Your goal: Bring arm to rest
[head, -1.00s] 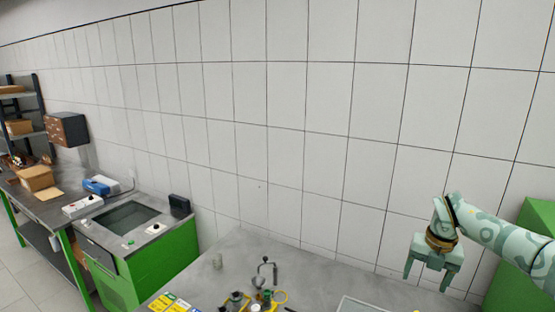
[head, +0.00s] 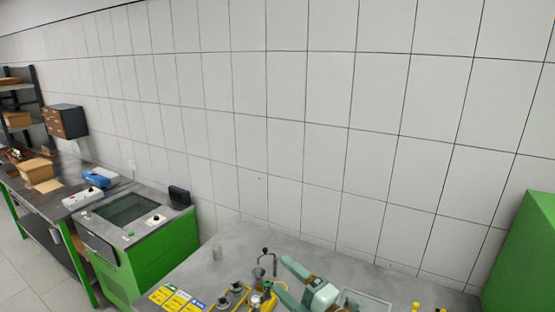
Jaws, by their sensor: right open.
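My right gripper (head: 283,276) is low in the head view, right of centre at the bottom edge. Its pale green fingers point left and are spread apart, with nothing visible between them. The fingertips are beside the small metal fittings on the grey bench (head: 225,265), in the picture just right of an upright bent pipe with a dark knob (head: 266,252). I cannot tell whether they touch anything. Most of my right arm is below the frame. My left gripper is not in view.
Yellow, green and blue labelled cards (head: 177,299) lie at the bench's front left. A tray (head: 365,300) is right of my gripper. A green cabinet (head: 520,255) stands far right, a green sink unit (head: 150,255) left.

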